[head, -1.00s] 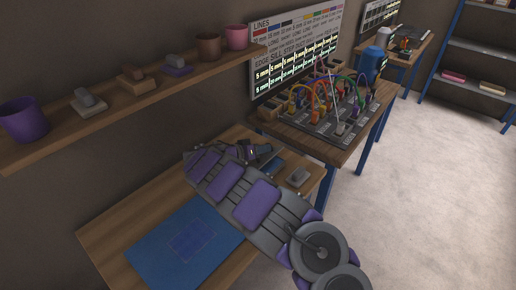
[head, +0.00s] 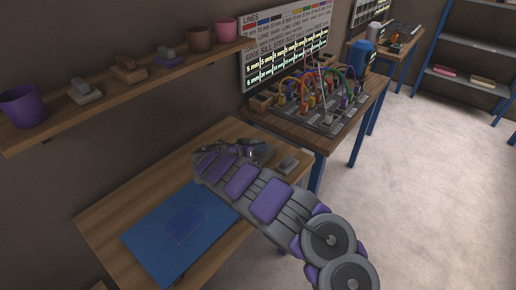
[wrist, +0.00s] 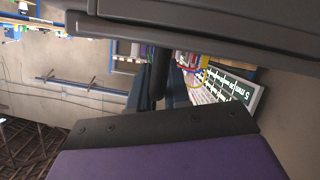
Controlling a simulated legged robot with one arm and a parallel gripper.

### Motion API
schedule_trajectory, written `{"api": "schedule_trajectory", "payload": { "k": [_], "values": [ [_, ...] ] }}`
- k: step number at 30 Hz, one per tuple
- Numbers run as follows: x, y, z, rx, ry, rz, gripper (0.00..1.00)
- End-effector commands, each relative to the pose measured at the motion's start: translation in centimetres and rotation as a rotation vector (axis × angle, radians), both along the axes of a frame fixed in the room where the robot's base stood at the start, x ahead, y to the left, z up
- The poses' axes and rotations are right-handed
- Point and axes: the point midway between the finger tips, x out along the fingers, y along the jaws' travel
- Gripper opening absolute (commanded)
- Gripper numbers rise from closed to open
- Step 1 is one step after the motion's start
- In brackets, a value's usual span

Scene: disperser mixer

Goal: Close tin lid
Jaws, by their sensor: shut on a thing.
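My gripper (head: 254,151) is at the back of the near wooden table in the head view, at the far end of my grey and purple arm. It is shut on a dark grey object, small and partly hidden by my wrist; I cannot tell whether this is the tin or its lid. In the wrist view a dark finger with a purple pad (wrist: 165,145) fills the bottom and a dark grey part spans the top. No tin is clearly recognisable.
A blue mat (head: 180,232) lies on the near table's front. A shelf (head: 130,92) with cups and blocks hangs above it. A second table (head: 322,145) with a cable-covered panel stands behind right. Pale floor (head: 430,190) is free on the right.

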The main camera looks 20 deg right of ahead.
Motion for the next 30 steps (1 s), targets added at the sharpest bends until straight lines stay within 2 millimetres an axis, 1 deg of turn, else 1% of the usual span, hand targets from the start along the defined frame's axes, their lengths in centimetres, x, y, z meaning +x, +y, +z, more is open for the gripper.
{"api": "schedule_trajectory", "payload": {
  "k": [9, 10, 16, 17, 30],
  "values": [
    [-0.07, 0.05, -0.34, 0.002, 0.005, 0.001, 0.00],
    [-0.07, 0.05, -0.36, 0.002, 0.005, 0.001, 0.18],
    [-0.12, 0.00, -0.23, 0.001, 0.004, 0.000, 0.37],
    [-0.14, 0.00, -0.22, 0.001, 0.004, 0.000, 0.38],
    [-0.16, 0.02, -0.07, -0.001, 0.002, 0.000, 0.38]
  ]
}}
